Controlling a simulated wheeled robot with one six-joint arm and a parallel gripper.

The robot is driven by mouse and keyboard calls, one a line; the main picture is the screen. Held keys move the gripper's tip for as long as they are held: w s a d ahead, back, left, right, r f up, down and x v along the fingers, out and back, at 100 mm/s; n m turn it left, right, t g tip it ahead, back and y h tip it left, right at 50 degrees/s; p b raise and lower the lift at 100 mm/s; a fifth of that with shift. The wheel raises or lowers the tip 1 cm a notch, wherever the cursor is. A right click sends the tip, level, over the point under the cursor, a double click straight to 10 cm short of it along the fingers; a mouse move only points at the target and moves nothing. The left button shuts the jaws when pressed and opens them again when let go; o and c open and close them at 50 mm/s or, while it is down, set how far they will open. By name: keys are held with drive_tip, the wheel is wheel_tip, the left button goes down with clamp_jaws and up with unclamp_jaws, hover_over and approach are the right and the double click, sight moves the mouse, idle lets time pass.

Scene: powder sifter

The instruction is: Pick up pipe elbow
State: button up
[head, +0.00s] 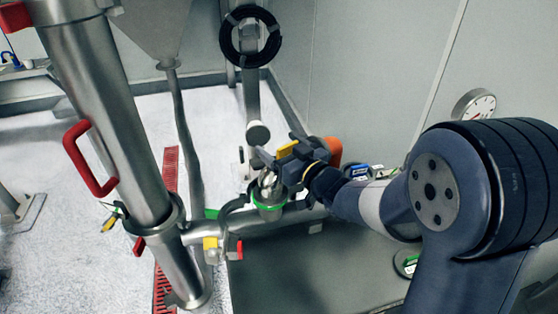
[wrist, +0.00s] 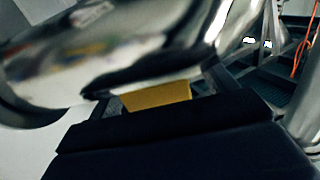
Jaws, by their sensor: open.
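The pipe elbow (head: 268,187) looks like a shiny curved metal piece standing above a bright green ring (head: 270,207) on the horizontal pipe, in the middle of the head view. My gripper (head: 277,152) is at the top right of the elbow and hides part of it. The gripper is open. In the wrist view, a large blurred shiny metal surface (wrist: 130,50), probably the elbow, fills the upper left, very close to the dark gripper body. A yellow part (wrist: 158,96) shows between them. I cannot tell whether the elbow lies between the fingers or touches them.
A thick steel pipe (head: 100,110) with a red handle (head: 90,158) stands at the left. A horizontal pipe (head: 265,222) with a yellow tag joins it. A funnel (head: 155,30) hangs above. A black ring (head: 249,37) hangs at the back. A gauge (head: 474,106) is on the right wall.

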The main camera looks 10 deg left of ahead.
drive_tip(key=shift+s+d+r, duration=0.1)
drive_tip(key=shift+s+d, duration=0.15)
drive_tip(key=shift+w+a, duration=0.1)
drive_tip(key=c, duration=0.3)
clamp_jaws()
